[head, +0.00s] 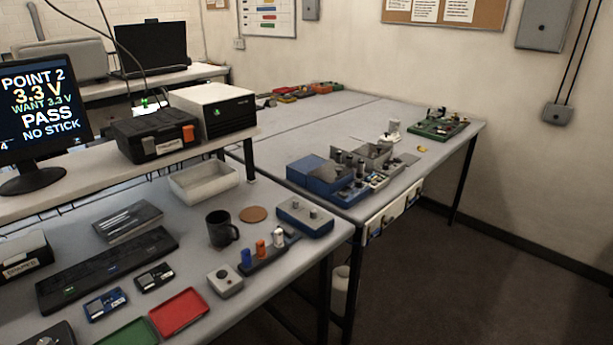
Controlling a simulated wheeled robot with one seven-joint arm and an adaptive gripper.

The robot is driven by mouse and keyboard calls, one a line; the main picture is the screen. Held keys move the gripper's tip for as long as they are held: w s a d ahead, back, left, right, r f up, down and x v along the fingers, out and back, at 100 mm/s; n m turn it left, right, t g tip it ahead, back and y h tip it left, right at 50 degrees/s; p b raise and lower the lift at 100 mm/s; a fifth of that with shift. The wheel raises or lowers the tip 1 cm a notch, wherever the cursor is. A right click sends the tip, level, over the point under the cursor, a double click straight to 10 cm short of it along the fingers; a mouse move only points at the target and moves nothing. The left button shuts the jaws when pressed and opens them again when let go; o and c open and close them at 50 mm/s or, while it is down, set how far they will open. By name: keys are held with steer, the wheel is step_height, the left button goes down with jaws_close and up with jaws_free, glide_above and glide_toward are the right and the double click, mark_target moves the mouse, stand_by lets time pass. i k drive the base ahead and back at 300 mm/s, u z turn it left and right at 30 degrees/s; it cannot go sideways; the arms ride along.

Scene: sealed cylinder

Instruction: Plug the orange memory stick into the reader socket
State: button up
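An orange upright piece (261,248), which looks like the orange memory stick, stands in a dark holder (262,262) on the near bench. A blue one stands to its left and a white one to its right. I cannot tell for sure which thing is the reader socket. A small light-grey box (225,280) with a dark round spot on top sits just in front of the holder. The monitor (42,115) reads "POINT 2, 3.3 V, WANT 3.3 V, PASS, NO STICK". My gripper is not in view.
A black mug (222,228), a brown coaster (253,214) and a blue-grey box (304,216) stand behind the holder. Red (179,312) and green (128,334) trays lie in front. A raised shelf (195,152) overhangs the bench's back. Open floor (470,275) lies right.

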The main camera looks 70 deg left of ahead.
mark_target(259, 245)
steer(key=i, duration=0.95)
steer(key=u, duration=3.2)
